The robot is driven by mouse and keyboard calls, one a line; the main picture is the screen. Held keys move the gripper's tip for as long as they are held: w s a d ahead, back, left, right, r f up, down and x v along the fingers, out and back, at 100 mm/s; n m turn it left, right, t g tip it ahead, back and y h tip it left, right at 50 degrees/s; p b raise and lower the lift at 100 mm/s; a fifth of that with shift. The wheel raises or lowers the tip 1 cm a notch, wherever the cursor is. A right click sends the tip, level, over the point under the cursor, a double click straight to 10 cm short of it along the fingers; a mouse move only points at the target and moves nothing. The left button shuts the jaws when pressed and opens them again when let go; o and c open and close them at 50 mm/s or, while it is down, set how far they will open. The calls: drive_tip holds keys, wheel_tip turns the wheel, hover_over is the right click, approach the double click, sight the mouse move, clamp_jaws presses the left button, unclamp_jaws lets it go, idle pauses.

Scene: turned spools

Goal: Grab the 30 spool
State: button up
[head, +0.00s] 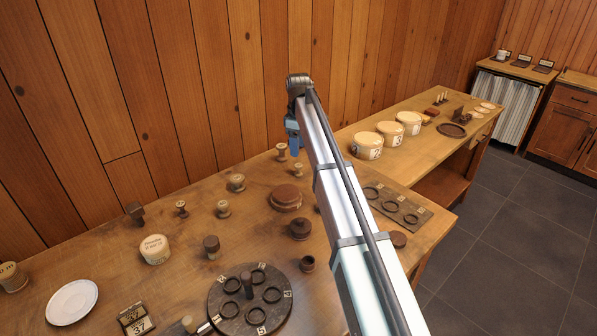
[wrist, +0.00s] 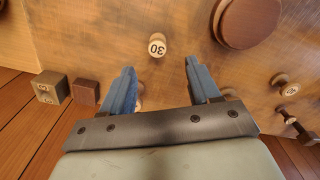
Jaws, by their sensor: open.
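The 30 spool (wrist: 158,46) is a small pale turned piece with "30" on its round top. In the wrist view it stands just beyond the tips of my gripper (wrist: 160,68), roughly centred between them and not held. In the head view it appears to be the small spool (head: 298,170) just below my gripper (head: 293,138), by the arm's left edge. My gripper's blue fingers are open and above the table. Another pale spool (wrist: 139,92) shows partly, beside the left finger.
Another spool (head: 282,150) stands nearer the plank wall. Two small blocks (wrist: 52,88) lie at left in the wrist view. My arm hides part of the table.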

sight(299, 165)
drive_tip(key=f, duration=1)
drive_tip(key=shift+w, duration=0.25)
drive_tip(key=shift+c, duration=0.3)
drive_tip(key=c, duration=1)
drive_tip(key=shift+c, duration=0.2)
drive_tip(key=shift+r, duration=0.15)
